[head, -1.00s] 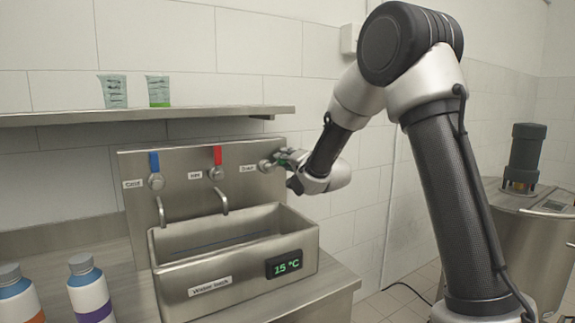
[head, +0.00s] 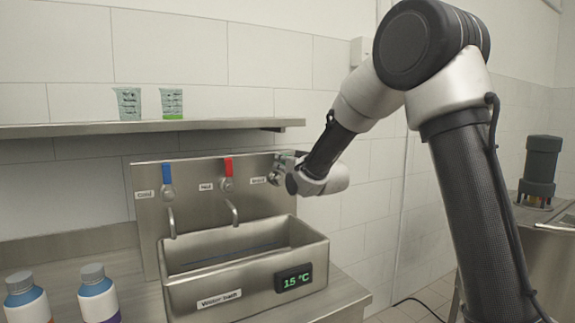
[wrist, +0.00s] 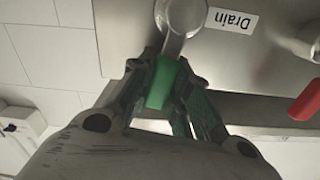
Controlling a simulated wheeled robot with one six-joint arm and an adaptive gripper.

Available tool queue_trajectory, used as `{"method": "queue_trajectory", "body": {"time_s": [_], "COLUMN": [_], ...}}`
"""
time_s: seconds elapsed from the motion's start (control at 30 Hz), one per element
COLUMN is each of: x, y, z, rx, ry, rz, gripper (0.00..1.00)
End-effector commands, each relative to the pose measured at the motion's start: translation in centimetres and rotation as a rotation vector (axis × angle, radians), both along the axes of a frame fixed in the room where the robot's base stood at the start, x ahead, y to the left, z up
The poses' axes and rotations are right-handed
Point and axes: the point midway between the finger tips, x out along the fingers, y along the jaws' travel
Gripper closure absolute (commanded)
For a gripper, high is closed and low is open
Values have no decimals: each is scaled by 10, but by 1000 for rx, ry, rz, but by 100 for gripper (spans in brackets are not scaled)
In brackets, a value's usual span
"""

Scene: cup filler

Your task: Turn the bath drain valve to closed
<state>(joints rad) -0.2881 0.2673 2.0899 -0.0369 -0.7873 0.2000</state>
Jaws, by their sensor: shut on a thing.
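The drain valve (wrist: 180,14) is on the steel back panel beside its "Drain" label (wrist: 231,20), which appears upside down in the wrist view. Its green lever (wrist: 162,84) extends from the round hub between the fingers of my gripper (wrist: 167,80), which is shut on it. In the head view my gripper (head: 284,164) is at the panel's upper right corner, above and right of the "Drain" label. It largely hides the valve and lever there.
The blue cold lever (head: 167,174) and red hot lever (head: 228,166) stand upright to the left, above two spouts. A shelf (head: 60,130) with two beakers runs above. Two bottles (head: 98,294) stand at lower left. A steel drum with a dark motor (head: 542,166) is at right.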

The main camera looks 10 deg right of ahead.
Motion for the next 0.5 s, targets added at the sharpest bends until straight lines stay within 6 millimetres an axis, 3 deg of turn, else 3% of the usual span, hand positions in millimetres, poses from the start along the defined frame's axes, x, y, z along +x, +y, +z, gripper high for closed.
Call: {"method": "queue_trajectory", "body": {"time_s": [0.5], "x": [-4], "y": [11], "z": [-1], "rx": [-177], "ry": [-52], "rz": [1], "gripper": [100]}}
